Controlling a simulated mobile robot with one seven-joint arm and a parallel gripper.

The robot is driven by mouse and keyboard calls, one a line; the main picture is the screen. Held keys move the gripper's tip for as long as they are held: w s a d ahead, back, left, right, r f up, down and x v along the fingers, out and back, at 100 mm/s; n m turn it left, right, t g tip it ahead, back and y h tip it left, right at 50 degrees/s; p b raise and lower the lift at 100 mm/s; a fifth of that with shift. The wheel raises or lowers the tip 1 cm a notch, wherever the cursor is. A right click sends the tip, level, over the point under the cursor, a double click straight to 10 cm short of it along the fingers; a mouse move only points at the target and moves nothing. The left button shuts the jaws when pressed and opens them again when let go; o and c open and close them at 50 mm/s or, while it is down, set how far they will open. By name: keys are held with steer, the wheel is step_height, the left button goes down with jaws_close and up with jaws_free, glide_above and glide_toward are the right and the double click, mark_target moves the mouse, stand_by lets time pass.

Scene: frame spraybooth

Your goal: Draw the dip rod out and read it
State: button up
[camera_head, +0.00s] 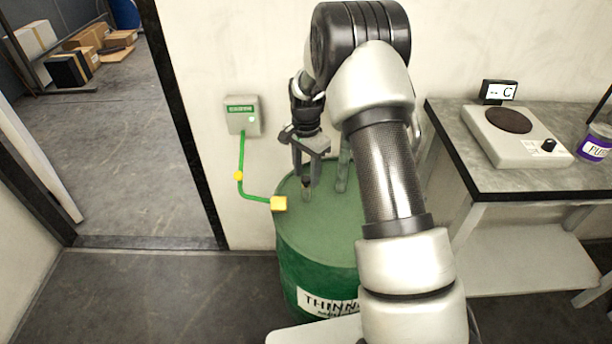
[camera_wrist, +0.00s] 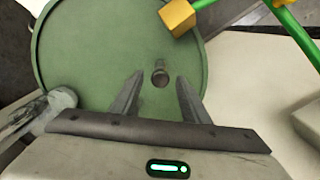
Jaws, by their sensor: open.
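A green drum (camera_head: 320,270) marked as thinner stands against the wall in the head view. Its lid (camera_wrist: 95,50) fills much of the wrist view. A small upright piece, apparently the top of the dip rod (camera_wrist: 160,75), stands on the lid; in the head view a small stub (camera_head: 307,194) shows below my gripper. My gripper (camera_head: 308,180) is open above the lid, pointing down. In the wrist view its fingers (camera_wrist: 160,85) lie on either side of the rod's top. I cannot tell if they touch it. The rod's lower part is hidden.
A yellow clamp (camera_head: 279,204) on the drum's rim joins a green cable to a wall box (camera_head: 242,115). A grey pipe (camera_head: 343,172) rises from the lid behind my arm. A bench (camera_head: 450,155) with a hotplate (camera_head: 515,136) stands right. A doorway is left.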

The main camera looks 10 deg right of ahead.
steer(key=shift+f, duration=0.25)
jaws_close()
step_height(320, 180, up, 29)
steer(key=p, duration=1.8)
steer(key=shift+r, duration=0.15)
jaws_free()
